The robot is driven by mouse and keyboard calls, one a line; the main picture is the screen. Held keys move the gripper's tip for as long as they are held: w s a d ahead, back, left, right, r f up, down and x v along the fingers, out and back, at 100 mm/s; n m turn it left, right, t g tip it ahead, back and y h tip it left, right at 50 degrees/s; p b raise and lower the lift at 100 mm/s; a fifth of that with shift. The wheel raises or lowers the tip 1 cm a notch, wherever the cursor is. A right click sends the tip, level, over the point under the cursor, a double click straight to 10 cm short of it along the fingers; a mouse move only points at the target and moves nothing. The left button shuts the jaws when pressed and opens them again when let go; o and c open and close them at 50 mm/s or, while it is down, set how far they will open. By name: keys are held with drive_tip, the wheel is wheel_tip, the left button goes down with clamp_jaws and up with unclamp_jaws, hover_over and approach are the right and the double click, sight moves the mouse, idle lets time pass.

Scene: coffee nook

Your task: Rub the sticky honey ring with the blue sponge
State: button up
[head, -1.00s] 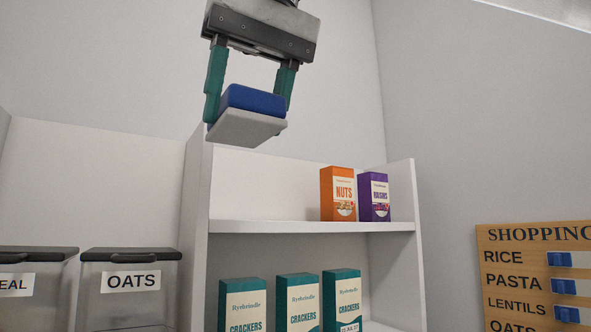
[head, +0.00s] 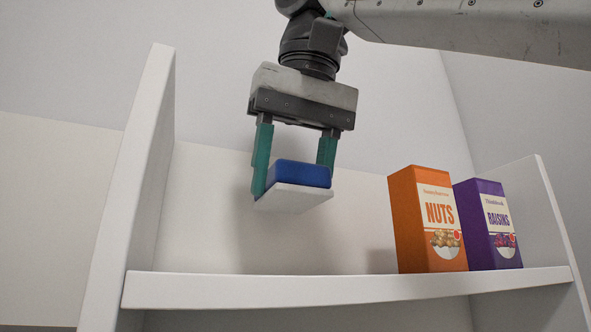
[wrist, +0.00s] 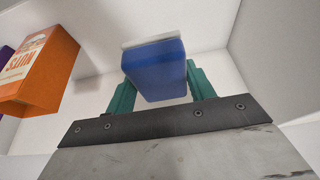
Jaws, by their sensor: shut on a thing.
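My gripper (head: 293,172) is shut on the blue sponge (head: 301,174), which has a pale layer on its underside. It holds the sponge in the air above the left part of the upper shelf (head: 250,289), in front of the back panel. In the wrist view the sponge (wrist: 155,70) sits between the two green fingers (wrist: 160,85). No honey ring can be seen; the shelf's top surface is seen from below and hidden in the head view.
An orange nuts box (head: 428,220) and a purple raisins box (head: 488,225) stand at the right of the shelf. Upright side panels (head: 140,170) bound it left and right. The shelf's left part looks clear of boxes.

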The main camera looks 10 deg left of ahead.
sight(296, 205)
drive_tip(key=f, duration=0.3)
drive_tip(key=shift+d+f, duration=0.2)
drive_tip(key=shift+f, duration=0.95)
drive_tip(key=shift+f, duration=1)
drive_tip(key=shift+a, duration=0.1)
drive_tip(key=shift+s+a+r, duration=0.1)
drive_tip(key=shift+s+a, duration=0.35)
drive_tip(key=shift+a, duration=0.25)
drive_tip(key=shift+s+a+r, duration=0.1)
drive_tip(key=shift+s+a, duration=0.35)
drive_tip(key=shift+a, duration=0.25)
drive_tip(key=shift+s+a+f, duration=0.1)
drive_tip(key=shift+s+a, duration=0.3)
drive_tip(key=shift+a, duration=0.25)
drive_tip(key=shift+s+a+f, duration=0.1)
drive_tip(key=shift+s+a, duration=0.25)
drive_tip(key=shift+a, duration=0.3)
drive_tip(key=shift+s+a, duration=0.4)
drive_tip(key=shift+a, duration=0.25)
drive_tip(key=shift+s+a, duration=0.1)
drive_tip(key=shift+a, duration=0.05)
drive_tip(key=shift+s+r, duration=0.15)
drive_tip(key=shift+r, duration=0.25)
